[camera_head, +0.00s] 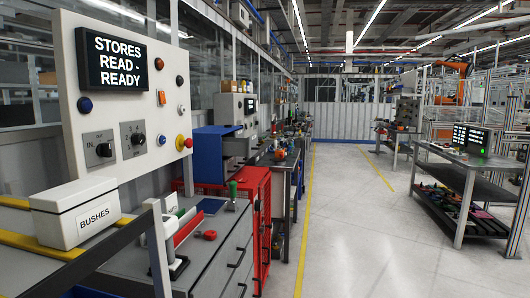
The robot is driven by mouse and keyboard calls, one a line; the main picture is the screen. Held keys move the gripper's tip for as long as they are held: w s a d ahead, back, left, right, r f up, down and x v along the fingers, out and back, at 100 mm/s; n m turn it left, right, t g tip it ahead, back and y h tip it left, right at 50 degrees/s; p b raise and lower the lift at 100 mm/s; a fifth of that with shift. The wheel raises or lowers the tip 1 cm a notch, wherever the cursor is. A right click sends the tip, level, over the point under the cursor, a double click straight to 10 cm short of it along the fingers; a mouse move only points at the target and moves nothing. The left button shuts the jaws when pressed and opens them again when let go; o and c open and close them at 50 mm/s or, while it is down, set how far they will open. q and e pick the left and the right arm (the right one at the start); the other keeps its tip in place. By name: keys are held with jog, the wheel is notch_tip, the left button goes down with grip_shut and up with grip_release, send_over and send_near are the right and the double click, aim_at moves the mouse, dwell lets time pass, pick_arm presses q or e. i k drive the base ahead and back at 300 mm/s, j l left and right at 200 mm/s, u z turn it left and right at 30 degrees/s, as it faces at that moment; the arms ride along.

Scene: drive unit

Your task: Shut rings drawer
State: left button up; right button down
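No drawer with a readable rings label shows in the head view. A grey drawer unit (212,264) with several black handles stands at the lower middle, under a worktop; its drawer fronts look about flush, seen at a steep angle. A white box (75,212) labelled BUSHES sits on a bench at the lower left. A blue cabinet (209,156) with a grey part on its right side stands behind the worktop; I cannot tell whether that part is a drawer. Neither of my grippers is in view.
A control panel (120,100) reading STORES READ - READY stands at the left. A red mesh cabinet (262,225) stands beyond the drawer unit. Loose parts, including a red one (210,235), lie on the worktop. The grey floor (345,235) at the right is clear, up to a bench (465,160).

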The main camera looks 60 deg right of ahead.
aim_at(247, 147)
jog(key=i+l, duration=0.15)
jog(key=l, duration=0.25)
jog(key=i+l, duration=0.1)
jog(key=l, duration=0.3)
jog(key=i+l+z, duration=0.1)
jog(key=l, duration=0.25)
jog(key=i+l, duration=0.15)
jog(key=l, duration=0.25)
jog(key=i+l, duration=0.15)
jog(key=l, duration=0.25)
jog(key=z, duration=0.05)
